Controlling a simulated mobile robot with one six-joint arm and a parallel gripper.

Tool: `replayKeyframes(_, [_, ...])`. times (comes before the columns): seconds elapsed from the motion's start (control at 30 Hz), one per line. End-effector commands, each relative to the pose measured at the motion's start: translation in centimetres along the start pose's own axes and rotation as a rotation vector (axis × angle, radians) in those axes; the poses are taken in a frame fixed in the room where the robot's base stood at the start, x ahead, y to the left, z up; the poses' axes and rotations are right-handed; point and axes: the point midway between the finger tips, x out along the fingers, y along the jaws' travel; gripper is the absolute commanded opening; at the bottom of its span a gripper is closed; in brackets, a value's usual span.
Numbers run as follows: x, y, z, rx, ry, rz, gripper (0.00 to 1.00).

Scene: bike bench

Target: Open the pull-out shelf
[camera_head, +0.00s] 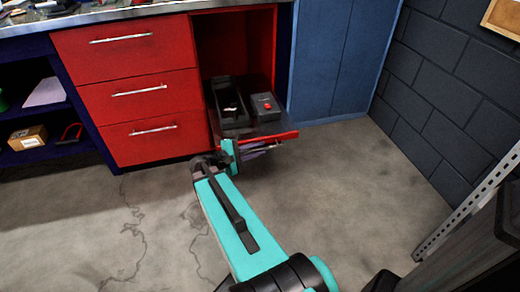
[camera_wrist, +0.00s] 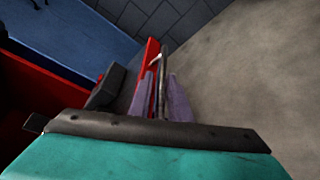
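The pull-out shelf (camera_head: 288,132) is a low tray with a red front, at the bottom of an open bay in the red cabinet. It stands partly out of the bay. Its thin metal handle (camera_wrist: 163,65) runs along the front and shows edge-on in the wrist view. My gripper (camera_head: 255,152) is low at the shelf front; it also shows in the wrist view (camera_wrist: 163,98). Its purple fingers lie on either side of the handle with a narrow gap and appear shut on it. The exact contact is hard to see.
A black open bin (camera_head: 230,103) and a dark box with a red button (camera_head: 265,106) sit on the shelf. Three shut red drawers (camera_head: 140,90) are to the left. A blue cabinet (camera_head: 335,60) and a dark brick wall (camera_head: 450,80) are to the right. The floor in front is clear.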

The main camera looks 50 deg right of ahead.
Motion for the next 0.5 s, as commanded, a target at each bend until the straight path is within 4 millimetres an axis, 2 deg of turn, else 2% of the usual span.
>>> replayKeyframes(0.27, [0.5, -0.2, 0.3, 0.001, -0.010, -0.007, 0.17])
replayKeyframes(0.5, [-0.6, -0.1, 0.4, 0.001, -0.009, -0.007, 0.17])
